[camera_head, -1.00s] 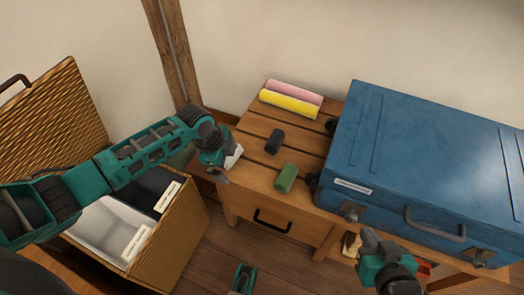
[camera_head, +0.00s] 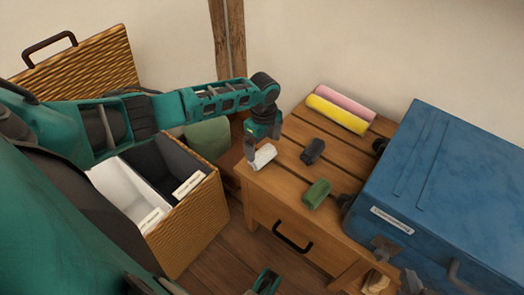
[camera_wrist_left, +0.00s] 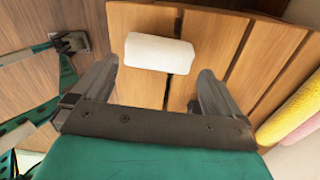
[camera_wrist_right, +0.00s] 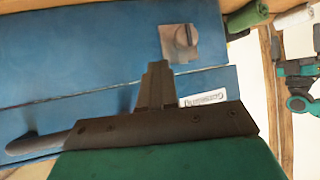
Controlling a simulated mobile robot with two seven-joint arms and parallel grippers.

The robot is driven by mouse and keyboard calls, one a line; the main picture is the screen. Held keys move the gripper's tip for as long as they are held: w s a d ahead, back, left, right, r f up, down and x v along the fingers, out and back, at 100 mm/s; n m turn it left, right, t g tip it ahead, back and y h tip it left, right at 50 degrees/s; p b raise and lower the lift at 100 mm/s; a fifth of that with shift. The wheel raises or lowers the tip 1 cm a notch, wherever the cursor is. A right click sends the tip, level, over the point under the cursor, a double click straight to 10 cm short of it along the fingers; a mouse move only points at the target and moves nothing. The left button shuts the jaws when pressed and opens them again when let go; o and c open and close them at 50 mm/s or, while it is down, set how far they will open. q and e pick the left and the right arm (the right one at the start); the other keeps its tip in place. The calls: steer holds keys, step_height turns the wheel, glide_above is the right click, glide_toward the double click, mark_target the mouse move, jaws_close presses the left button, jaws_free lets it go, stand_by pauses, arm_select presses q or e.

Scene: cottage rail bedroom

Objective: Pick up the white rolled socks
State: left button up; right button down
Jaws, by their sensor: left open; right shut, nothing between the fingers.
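The white rolled socks (camera_head: 264,157) lie at the left edge of the slatted wooden nightstand (camera_head: 262,190). My left gripper (camera_head: 258,140) is open directly above and partly over them in the head view. In the left wrist view, the white socks (camera_wrist_left: 160,53) lie across the slats, just ahead of the open fingertips (camera_wrist_left: 158,68) and roughly centred between them. No contact shows. My right gripper (camera_wrist_right: 158,68) is shut and empty in front of the blue suitcase (camera_wrist_right: 80,60). The white socks also show at the top right of the right wrist view (camera_wrist_right: 293,17).
Dark rolled socks (camera_head: 312,151) and green rolled socks (camera_head: 316,194) lie on the slats nearby. Yellow (camera_head: 337,114) and pink (camera_head: 346,102) rolls lie at the back. A blue suitcase (camera_head: 450,180) fills the right. An open wicker hamper (camera_head: 195,235) with white and black compartments stands left.

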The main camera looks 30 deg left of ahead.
mark_target(263, 151)
arm_select(q)
step_height(263, 151, down, 5)
steer(key=shift+s+d+f+b, duration=0.1)
steer(key=shift+b, duration=1.05)
steer(key=shift+c, duration=0.5)
steer(key=c, duration=0.6)
steer(key=shift+o, duration=0.2)
steer(key=shift+r, duration=0.2)
